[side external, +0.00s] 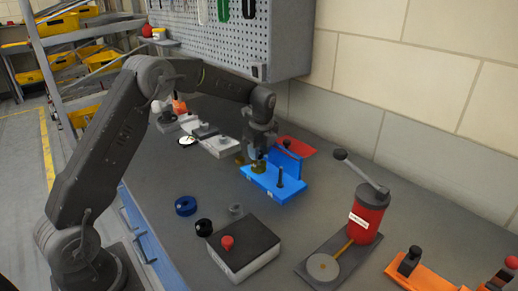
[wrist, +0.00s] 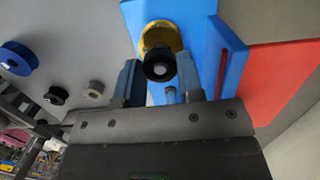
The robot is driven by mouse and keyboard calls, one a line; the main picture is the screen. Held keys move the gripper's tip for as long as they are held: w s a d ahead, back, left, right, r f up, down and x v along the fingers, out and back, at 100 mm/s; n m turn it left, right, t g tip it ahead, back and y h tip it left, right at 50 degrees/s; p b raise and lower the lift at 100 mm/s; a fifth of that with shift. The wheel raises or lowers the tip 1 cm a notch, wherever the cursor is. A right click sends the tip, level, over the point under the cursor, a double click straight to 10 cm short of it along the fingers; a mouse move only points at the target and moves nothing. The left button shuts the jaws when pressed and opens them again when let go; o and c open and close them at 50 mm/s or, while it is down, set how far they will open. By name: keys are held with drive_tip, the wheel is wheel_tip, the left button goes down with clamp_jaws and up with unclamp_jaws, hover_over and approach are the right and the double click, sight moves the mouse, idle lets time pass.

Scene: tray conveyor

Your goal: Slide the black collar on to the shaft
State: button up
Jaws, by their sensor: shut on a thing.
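My gripper (wrist: 159,68) points down over the blue fixture (wrist: 200,25), its fingers closed on either side of the black collar (wrist: 152,73). The collar is a dark ring with a pale round centre. I cannot tell whether that centre is a shaft end inside the bore. A yellow round piece (wrist: 148,36) shows just beyond the collar, partly covered by it. In the side view my gripper (side external: 258,158) is over the left part of the fixture (side external: 259,184); the collar is hard to make out there. A dark upright post (side external: 280,177) stands on the fixture's right part.
A blue ring (side external: 186,205), a black ring (side external: 203,227) and a grey ring (side external: 235,210) lie loose in front. A grey box with a red button (side external: 227,242) and a red press (side external: 367,215) stand nearby. A red mat (side external: 297,145) lies behind the fixture.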

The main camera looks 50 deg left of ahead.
drive_tip(key=o, duration=1)
drive_tip(key=shift+r, duration=0.1)
drive_tip(key=shift+d+r, duration=0.3)
drive_tip(key=shift+r, duration=1.95)
drive_tip(key=shift+d+r, duration=0.25)
drive_tip(key=shift+r, duration=2)
drive_tip(key=shift+d+r, duration=0.3)
drive_tip(key=shift+r, duration=1.95)
